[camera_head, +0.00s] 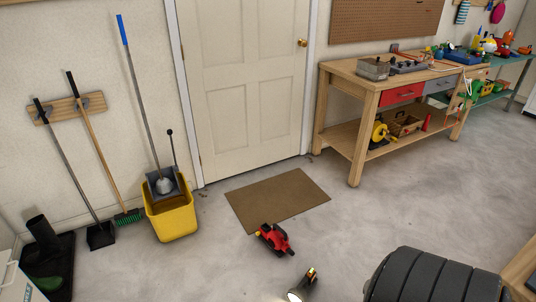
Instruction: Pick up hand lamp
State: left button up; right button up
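What looks like the hand lamp (303,286) lies on the concrete floor at the bottom centre of the head view. It has a dark body, and its bright, glowing end points toward the lower left. It is close to the bottom edge of the picture. Neither of my grippers shows in this view, so their distance from the lamp and their state cannot be seen.
A red and black tool (275,239) lies by the brown mat (277,198). A large black ribbed object (435,278) fills the lower right. A yellow mop bucket (171,217) stands left, a wooden workbench (356,125) at the back right. Floor between is mostly clear.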

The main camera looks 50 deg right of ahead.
aim_at(299, 293)
jog(key=i+j+z, duration=0.15)
jog(key=i+z, duration=0.25)
jog(key=i, duration=0.2)
jog(key=i+j+z, duration=0.35)
jog(key=i, duration=0.25)
jog(key=i+j+z, duration=0.4)
jog(key=i, duration=0.15)
